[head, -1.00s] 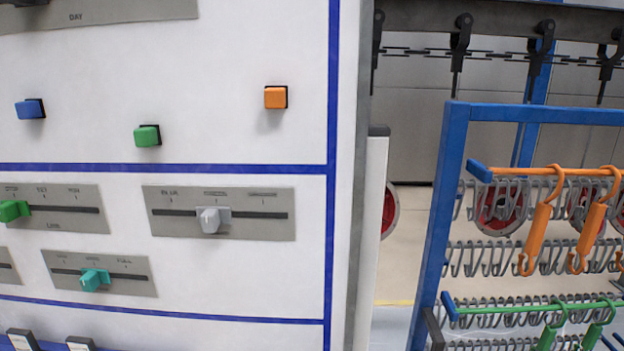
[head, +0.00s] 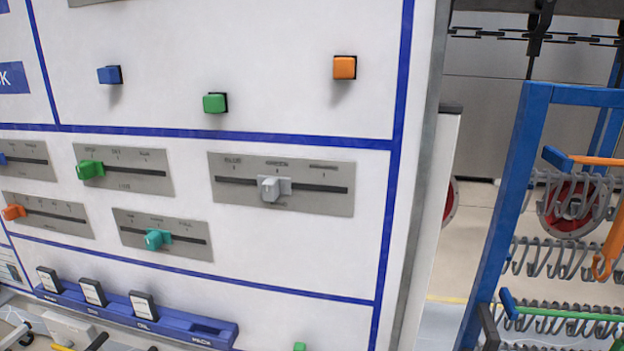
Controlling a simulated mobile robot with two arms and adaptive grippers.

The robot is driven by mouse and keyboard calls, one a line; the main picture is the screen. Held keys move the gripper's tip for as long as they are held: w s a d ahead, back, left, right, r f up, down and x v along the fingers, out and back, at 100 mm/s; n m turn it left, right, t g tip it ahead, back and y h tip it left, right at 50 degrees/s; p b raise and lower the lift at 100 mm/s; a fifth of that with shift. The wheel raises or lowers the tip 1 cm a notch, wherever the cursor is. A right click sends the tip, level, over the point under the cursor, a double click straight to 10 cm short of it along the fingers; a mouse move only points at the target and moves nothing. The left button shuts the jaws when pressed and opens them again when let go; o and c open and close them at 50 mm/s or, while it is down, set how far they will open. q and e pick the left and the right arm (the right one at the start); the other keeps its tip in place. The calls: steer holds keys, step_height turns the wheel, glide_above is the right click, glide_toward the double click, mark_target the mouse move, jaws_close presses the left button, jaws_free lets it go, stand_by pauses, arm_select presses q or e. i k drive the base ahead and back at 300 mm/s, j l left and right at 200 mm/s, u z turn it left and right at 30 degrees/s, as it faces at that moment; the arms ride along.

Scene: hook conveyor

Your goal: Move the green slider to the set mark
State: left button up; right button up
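The green slider (head: 90,169) sits at the left end of its dark slot on a grey plate (head: 153,186) on the white panel, in the head view. Three small labels run along the top of that plate, the middle one seeming to read "SET", with a tick under it to the right of the slider. Neither of my grippers shows in the head view.
Blue (head: 109,75), green (head: 215,102) and orange (head: 344,67) buttons sit above. A blue tray (head: 190,325) with white cards juts out below. A blue hook rack (head: 515,190) stands at right.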

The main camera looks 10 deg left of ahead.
mark_target(87, 170)
steer(key=j+u, duration=0.1)
steer(key=u, duration=0.4)
steer(key=i+u, duration=0.1)
steer(key=u, duration=0.35)
steer(key=i+u, duration=0.1)
steer(key=u, duration=0.4)
